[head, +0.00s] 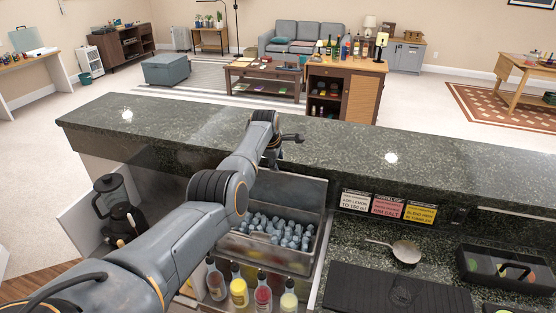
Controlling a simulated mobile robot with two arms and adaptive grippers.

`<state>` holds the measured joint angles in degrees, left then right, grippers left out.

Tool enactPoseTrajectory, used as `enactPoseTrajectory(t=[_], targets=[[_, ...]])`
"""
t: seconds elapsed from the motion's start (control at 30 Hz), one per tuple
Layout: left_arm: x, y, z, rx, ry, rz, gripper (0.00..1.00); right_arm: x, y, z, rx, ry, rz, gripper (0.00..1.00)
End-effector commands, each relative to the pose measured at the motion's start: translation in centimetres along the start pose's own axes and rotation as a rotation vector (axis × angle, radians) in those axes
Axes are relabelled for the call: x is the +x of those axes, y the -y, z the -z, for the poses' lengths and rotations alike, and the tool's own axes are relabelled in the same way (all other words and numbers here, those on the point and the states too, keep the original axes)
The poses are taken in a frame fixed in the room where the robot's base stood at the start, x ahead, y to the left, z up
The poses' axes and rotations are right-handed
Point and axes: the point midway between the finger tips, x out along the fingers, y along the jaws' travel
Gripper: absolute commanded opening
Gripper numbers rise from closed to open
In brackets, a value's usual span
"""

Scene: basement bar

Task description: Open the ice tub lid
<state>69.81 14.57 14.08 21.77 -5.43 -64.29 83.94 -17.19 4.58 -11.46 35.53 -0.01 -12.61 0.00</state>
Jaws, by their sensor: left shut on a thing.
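The ice tub (285,262) is a metal bin set into the bar's work side, and blue-grey ice cubes (275,230) show inside it. A grey metal panel, which looks like the tub's lid (300,190), stands raised behind the ice against the raised counter. My left arm reaches across the tub and hides its left part. My left gripper (282,148) is at the top of this panel, shut on what appears to be the lid's edge or handle; the contact itself is hard to see. My right gripper is out of view.
Several bottles with pourers (239,290) stand in front of the tub. A blender (112,205) is to the left. A metal scoop (404,252), a black mat (385,292) and a black caddy (510,270) are to the right. The raised stone counter (450,165) runs behind.

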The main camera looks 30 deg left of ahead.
Motion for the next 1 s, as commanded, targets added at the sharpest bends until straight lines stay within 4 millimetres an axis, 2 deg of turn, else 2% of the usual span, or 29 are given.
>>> enactPoseTrajectory(t=[0.03, 0.37, 0.57, 1.0], targets=[[-3.7, -4.1, 0.4, -0.006, -0.004, -0.087, 0.19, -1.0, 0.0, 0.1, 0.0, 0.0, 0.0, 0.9], [-5.2, -4.6, 0.3, -0.005, -0.003, -0.078, 0.19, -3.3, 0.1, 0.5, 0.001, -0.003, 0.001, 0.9], [-6.2, -4.9, 0.2, -0.004, -0.002, -0.073, 0.19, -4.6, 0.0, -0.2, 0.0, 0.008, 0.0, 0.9], [-8.6, -5.9, 0.1, -0.004, 0.0, -0.072, 0.19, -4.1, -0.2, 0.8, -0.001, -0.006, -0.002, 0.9]])
